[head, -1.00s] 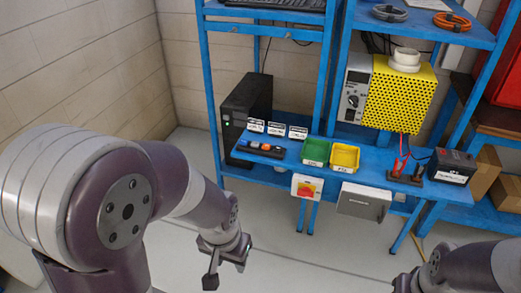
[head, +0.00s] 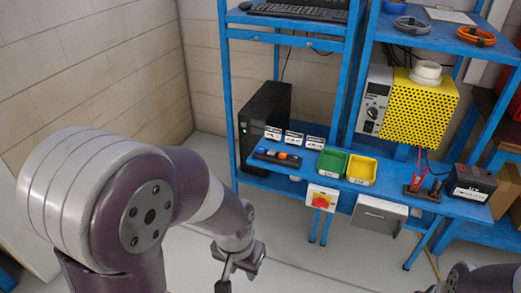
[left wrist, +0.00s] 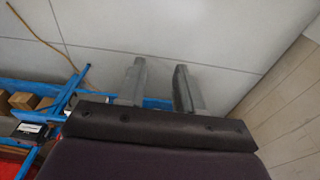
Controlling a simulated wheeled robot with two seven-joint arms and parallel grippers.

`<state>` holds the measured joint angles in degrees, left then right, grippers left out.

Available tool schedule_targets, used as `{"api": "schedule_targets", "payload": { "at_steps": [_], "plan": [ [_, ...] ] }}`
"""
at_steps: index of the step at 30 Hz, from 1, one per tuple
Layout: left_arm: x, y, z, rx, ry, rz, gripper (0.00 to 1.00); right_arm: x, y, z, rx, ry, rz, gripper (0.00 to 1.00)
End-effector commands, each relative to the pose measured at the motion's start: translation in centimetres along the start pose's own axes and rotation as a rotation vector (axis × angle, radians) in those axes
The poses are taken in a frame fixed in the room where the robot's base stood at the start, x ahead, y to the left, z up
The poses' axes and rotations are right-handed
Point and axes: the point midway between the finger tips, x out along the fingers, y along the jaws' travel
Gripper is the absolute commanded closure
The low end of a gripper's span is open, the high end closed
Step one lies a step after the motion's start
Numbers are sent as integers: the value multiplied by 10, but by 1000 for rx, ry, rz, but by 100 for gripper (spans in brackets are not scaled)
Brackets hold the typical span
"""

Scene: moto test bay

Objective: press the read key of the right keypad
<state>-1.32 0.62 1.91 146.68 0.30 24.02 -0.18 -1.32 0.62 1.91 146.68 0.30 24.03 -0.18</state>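Three small white units with dark markings stand in a row on the blue bench: left (head: 273,133), middle (head: 293,138) and right (head: 315,143). They may be the keypads; their keys are too small to make out. My left gripper (head: 228,278) hangs low over the floor, in front of the bench and well apart from it.
A dark strip with coloured pieces (head: 277,158), a green bin (head: 332,162) and a yellow bin (head: 361,171) sit on the bench. A red-and-yellow switch box (head: 322,197) and a grey box (head: 379,214) hang at its front. A black computer tower (head: 264,125) stands behind. Floor in front is clear.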

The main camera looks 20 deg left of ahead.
Motion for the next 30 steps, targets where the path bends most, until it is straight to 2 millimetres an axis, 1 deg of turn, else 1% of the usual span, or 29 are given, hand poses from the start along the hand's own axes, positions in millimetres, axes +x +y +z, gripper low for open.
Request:
{"api": "schedule_targets", "payload": {
  "at_steps": [1,2,3,30],
  "plan": [
    [0,0,0,0,0,0,84,0,0,0,0,0,0,57],
    [0,0,0,0,0,0,93,0,0,0,0,0,0,57],
    [0,0,0,0,0,0,100,0,0,0,0,0,0,57],
    [0,0,0,0,0,0,100,0,0,0,0,0,0,57]
  ]
}}
